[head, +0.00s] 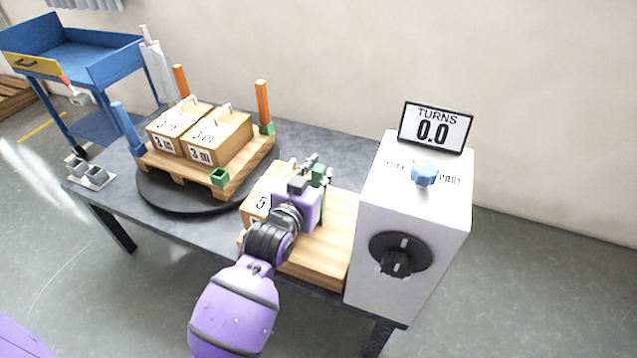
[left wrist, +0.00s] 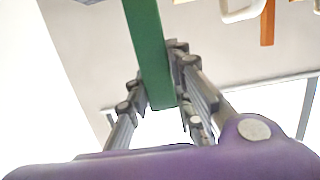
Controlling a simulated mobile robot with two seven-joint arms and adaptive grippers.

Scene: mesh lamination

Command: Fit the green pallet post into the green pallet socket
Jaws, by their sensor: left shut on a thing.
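The green pallet post shows in the left wrist view (left wrist: 150,55) as a long green bar between my left gripper's fingers (left wrist: 160,100). In the head view my left gripper (head: 312,172) is shut on the post (head: 320,174), above the wooden board beside the white machine. The arm and gripper hide part of the post. The green pallet socket (head: 219,177) is an open square cup at the near right corner of the wooden pallet (head: 190,172), to the left of my gripper and apart from it. My right gripper is not in view.
The pallet on the black turntable (head: 160,197) bears several boxes (head: 217,138), orange posts (head: 262,104) and a blue post (head: 127,126). A box marked 5 (head: 257,197) lies close by my gripper. The white machine (head: 412,205) stands right, and a blue cart (head: 75,60) far left.

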